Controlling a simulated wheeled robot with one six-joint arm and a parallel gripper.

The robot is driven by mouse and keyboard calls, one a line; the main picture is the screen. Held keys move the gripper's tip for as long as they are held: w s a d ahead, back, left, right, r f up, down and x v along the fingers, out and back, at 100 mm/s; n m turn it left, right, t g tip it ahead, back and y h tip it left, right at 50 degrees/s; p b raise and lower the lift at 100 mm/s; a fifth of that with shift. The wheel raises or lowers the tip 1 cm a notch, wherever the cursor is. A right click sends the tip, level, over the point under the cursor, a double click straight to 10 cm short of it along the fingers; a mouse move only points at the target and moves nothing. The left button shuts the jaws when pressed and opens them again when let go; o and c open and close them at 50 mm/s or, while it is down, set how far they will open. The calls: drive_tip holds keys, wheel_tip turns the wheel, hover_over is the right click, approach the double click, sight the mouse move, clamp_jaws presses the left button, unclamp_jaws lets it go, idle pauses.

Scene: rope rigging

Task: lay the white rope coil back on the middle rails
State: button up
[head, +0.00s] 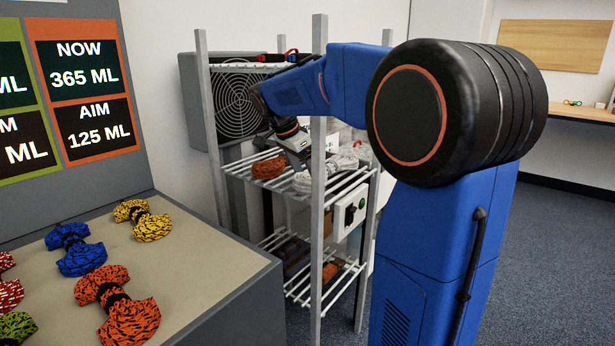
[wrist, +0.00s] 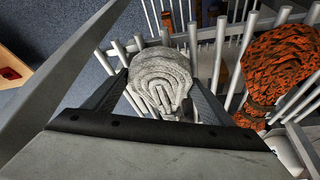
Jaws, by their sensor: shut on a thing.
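The white rope coil (wrist: 160,78) is between the two fingers of my gripper (wrist: 155,95) in the wrist view, and my gripper is shut on it. The middle rails (wrist: 128,50) show beneath and around the coil. In the head view, white rope (head: 318,178) shows at the middle rails (head: 345,180), partly hidden by a rack post. My gripper (head: 297,160) reaches down there from above. I cannot tell whether the coil touches the rails.
An orange-brown coil (head: 268,168) lies on the same rails, left of my gripper; it also shows in the wrist view (wrist: 280,70). A rack post (head: 318,230) stands in front. More coils lie on the lower rails (head: 300,290). A bench (head: 190,270) holds several coloured coils.

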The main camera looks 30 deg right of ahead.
drive_tip(key=o, duration=1.6)
drive_tip(key=shift+c, duration=0.2)
drive_tip(key=shift+r, duration=0.1)
drive_tip(key=v, duration=1.1)
drive_tip(key=shift+a+r, duration=0.15)
drive_tip(key=shift+r, duration=0.25)
